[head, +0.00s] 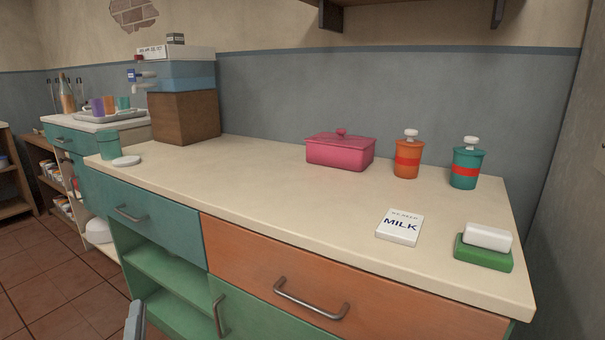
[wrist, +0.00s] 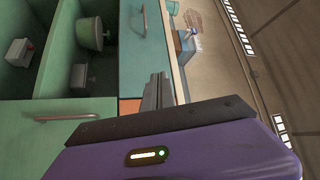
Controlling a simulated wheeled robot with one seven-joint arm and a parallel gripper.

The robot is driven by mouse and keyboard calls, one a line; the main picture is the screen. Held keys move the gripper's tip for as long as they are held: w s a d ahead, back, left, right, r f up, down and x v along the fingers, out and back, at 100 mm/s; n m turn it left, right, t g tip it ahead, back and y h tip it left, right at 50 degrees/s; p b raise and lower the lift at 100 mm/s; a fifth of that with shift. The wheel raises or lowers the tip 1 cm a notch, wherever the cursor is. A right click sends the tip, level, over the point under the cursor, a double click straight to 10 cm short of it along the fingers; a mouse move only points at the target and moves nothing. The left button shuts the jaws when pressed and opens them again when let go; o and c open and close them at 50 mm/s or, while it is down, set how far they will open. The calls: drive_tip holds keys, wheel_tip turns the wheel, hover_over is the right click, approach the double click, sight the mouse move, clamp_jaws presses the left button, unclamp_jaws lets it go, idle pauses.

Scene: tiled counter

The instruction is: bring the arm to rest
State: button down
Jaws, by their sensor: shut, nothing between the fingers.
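My gripper (wrist: 158,90) shows in the wrist view, with its dark grey fingers together and nothing between them. It is in front of the counter's drawer fronts, and the wrist picture is turned on its side. In the head view a grey tip (head: 135,320), which looks like part of my arm, shows at the bottom edge in front of the green shelves. The rest of the arm is out of the head view. The counter (head: 270,190) stands behind it.
On the counter are a pink lidded box (head: 340,152), an orange jar (head: 407,160), a teal jar (head: 466,168), a milk card (head: 400,227) and a green block (head: 483,252) under a white bar (head: 487,236). Drawer handles (head: 310,300) stick out in front.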

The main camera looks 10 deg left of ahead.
drive_tip(key=s+d+f+n, duration=0.3)
drive_tip(key=d, duration=0.9)
drive_tip(key=s+d+f+n, duration=0.2)
drive_tip(key=s+d+n, duration=0.15)
drive_tip(key=d, duration=0.85)
drive_tip(key=s+d+f+n, duration=0.3)
drive_tip(key=d+n, duration=0.1)
drive_tip(key=d, duration=0.8)
drive_tip(key=s+d+r+m+g+h, duration=0.15)
drive_tip(key=s+d+h, duration=0.25)
drive_tip(key=s+d, duration=0.85)
drive_tip(key=s+d+g+h, duration=0.2)
drive_tip(key=s+d+h, duration=0.3)
drive_tip(key=s+d, duration=0.7)
drive_tip(key=s+a+r+p, duration=0.1)
drive_tip(key=r+p, duration=1.4)
drive_tip(key=s+a+r+p, duration=0.1)
drive_tip(key=s+r+p, duration=0.1)
drive_tip(key=r+p, duration=1.2)
drive_tip(key=shift+s+a+r+p, duration=0.3)
drive_tip(key=shift+a+r+p, duration=0.05)
drive_tip(key=shift+a+p, duration=0.1)
drive_tip(key=shift+g, duration=0.25)
